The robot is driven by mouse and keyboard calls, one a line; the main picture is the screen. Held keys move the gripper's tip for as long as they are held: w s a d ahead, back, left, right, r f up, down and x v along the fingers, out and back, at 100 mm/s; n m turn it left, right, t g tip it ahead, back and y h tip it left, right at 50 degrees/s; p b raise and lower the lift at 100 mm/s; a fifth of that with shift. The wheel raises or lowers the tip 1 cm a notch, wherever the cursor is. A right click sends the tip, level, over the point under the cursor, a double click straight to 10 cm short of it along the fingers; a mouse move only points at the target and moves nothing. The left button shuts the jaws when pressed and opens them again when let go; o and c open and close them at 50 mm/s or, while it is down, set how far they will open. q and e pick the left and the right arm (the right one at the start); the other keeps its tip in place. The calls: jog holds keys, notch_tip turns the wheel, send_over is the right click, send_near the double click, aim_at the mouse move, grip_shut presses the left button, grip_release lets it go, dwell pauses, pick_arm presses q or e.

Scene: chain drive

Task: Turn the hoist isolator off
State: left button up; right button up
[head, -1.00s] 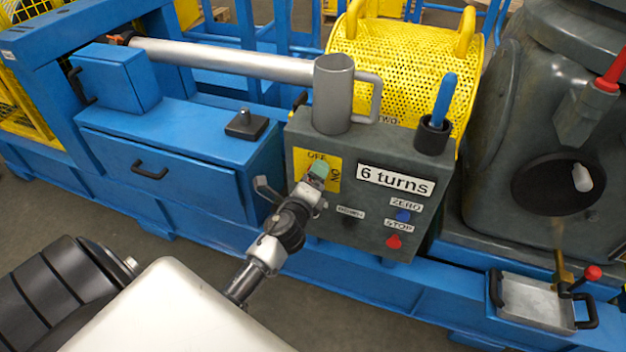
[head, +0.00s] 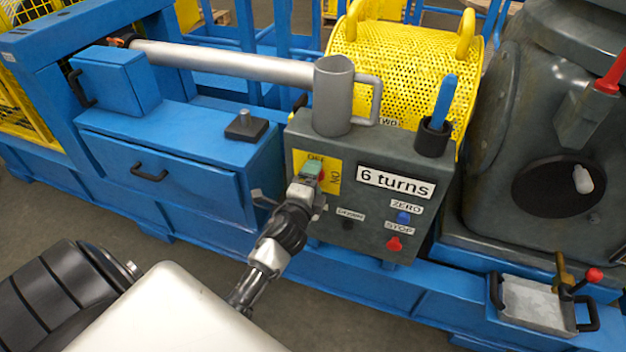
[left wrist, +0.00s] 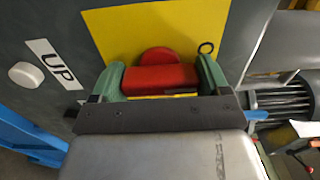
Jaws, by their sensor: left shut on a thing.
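The hoist isolator is a red rotary handle (left wrist: 160,78) on a yellow plate (left wrist: 185,35) on the front of a grey control box (head: 395,162). In the head view the plate (head: 331,183) is marked OFF at the top and ON at the right. My left gripper (head: 310,169) reaches up to it from the lower left. In the left wrist view its green fingertips (left wrist: 161,74) sit on both ends of the red handle, shut on it. In the head view the gripper hides most of the handle, so its exact angle is hard to read.
The box also has a "6 turns" label (head: 395,182), a blue ZERO button (head: 403,218) and a red STOP button (head: 394,243). A grey mug-shaped cylinder (head: 333,95) and a blue-handled tool (head: 445,100) stand on top. A metal tray (head: 538,304) is at lower right.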

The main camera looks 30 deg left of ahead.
pick_arm(q)
jog(key=o, duration=0.9)
jog(key=shift+s, duration=0.1)
jog(key=v, duration=1)
jog(key=shift+s+d, duration=0.15)
jog(key=shift+s, duration=0.15)
pick_arm(e)
jog(key=shift+w+a+r, duration=0.15)
jog(key=shift+w, duration=0.35)
jog(key=shift+w+a+r, duration=0.1)
jog(key=shift+w+r, duration=0.05)
jog(key=shift+w, duration=0.3)
jog(key=shift+s, duration=0.25)
